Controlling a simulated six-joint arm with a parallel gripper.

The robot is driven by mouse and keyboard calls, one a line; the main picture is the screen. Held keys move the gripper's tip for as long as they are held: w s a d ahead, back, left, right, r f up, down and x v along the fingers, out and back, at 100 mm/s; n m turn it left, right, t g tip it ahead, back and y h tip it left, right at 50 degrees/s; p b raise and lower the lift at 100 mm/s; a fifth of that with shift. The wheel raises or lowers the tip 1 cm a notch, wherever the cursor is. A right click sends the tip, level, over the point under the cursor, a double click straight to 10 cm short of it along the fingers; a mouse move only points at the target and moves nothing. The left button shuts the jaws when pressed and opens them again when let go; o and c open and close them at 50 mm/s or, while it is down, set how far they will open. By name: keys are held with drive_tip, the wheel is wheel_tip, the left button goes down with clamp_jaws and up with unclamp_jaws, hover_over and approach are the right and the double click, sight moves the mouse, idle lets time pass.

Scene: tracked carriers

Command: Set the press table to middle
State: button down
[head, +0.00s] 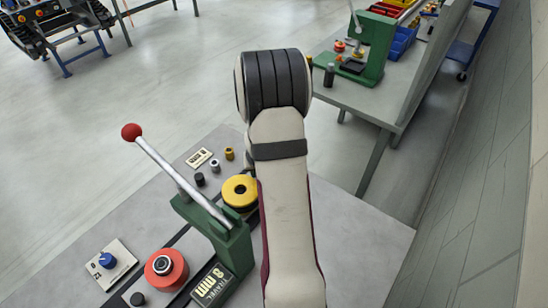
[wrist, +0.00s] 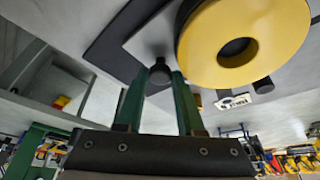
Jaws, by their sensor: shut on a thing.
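The green press (head: 222,242) stands on the grey bench in the head view, its lever (head: 180,180) leaning up and left to a red ball (head: 131,132). A yellow ring (head: 240,190) sits by the press. The yellow ring (wrist: 245,40) is large in the wrist view, beside a grey plate (wrist: 150,45) on a dark base. My gripper (wrist: 161,76) has its two green fingers closed around a small dark knob (wrist: 160,68) at the plate's edge. In the head view my own arm hides the gripper and the knob. I cannot tell the table's position.
A red disc (head: 165,270), a plate with a blue knob (head: 107,260) and a "TRAVEL 8 mm" sign (head: 213,285) are near the front. Small cylinders (head: 215,166) and a label (head: 199,158) lie behind the press. Another bench (head: 365,100) with a green press stands farther back.

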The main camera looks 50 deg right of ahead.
drive_tip(key=shift+a, duration=0.6)
drive_tip(key=c, duration=0.8)
unclamp_jaws()
drive_tip(key=shift+c, duration=0.2)
drive_tip(key=v, duration=1.5)
drive_tip(key=shift+r, duration=0.4)
drive_tip(key=shift+a, duration=0.15)
